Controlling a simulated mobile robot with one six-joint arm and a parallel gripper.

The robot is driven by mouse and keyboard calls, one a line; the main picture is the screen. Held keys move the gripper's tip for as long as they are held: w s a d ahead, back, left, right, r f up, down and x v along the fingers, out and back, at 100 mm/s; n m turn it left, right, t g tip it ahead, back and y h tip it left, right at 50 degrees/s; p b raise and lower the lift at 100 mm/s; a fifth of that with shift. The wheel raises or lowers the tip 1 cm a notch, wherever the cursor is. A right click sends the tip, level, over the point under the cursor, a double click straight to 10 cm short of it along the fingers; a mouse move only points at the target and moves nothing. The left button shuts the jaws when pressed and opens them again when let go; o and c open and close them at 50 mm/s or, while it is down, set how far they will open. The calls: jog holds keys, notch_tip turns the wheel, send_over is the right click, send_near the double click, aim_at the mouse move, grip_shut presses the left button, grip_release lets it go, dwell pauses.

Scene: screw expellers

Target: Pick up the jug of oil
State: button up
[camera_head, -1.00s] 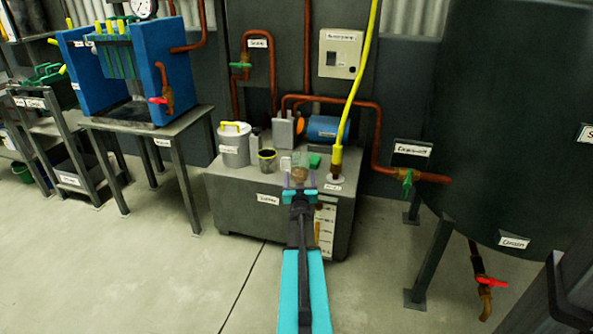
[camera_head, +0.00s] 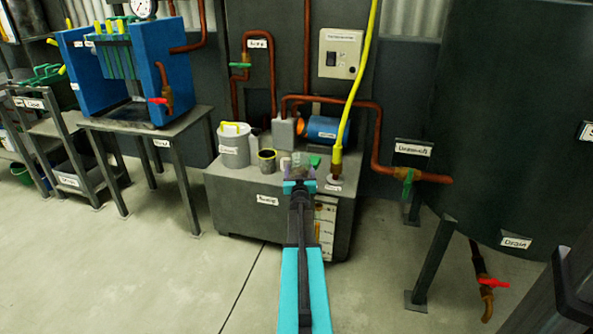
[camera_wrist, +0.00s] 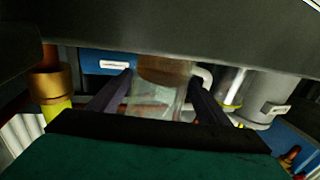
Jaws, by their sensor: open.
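A clear jug with brownish oil at its base (camera_head: 300,160) stands on the grey pump bench, partly hidden behind my gripper. In the wrist view, which looks upside down, the jug (camera_wrist: 158,92) shows between the two dark fingers, with a pale curved handle at its right. My gripper (camera_head: 299,178) is open at the front of the jug, one finger on each side of it. The gripper also shows in the wrist view (camera_wrist: 158,104). I cannot tell whether either finger touches the jug.
A yellow hose (camera_head: 345,120) comes down just right of the jug. Open floor lies in front.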

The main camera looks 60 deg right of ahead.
aim_at(299, 155)
jog(key=shift+w+d, duration=0.1)
jog(key=shift+b+x, duration=0.55)
jog(key=shift+x, duration=0.4)
jog(key=shift+b+x, duration=0.5)
jog(key=shift+x, duration=1.05)
jog(key=shift+r, duration=0.15)
jog(key=c, duration=1)
jog(key=shift+r, duration=0.25)
jog(key=shift+r+p, duration=0.95)
jog(key=shift+r, duration=0.7)
jog(key=shift+p+v, duration=1.85)
jog(key=shift+v, duration=7.1)
jog(key=shift+f, duration=0.2)
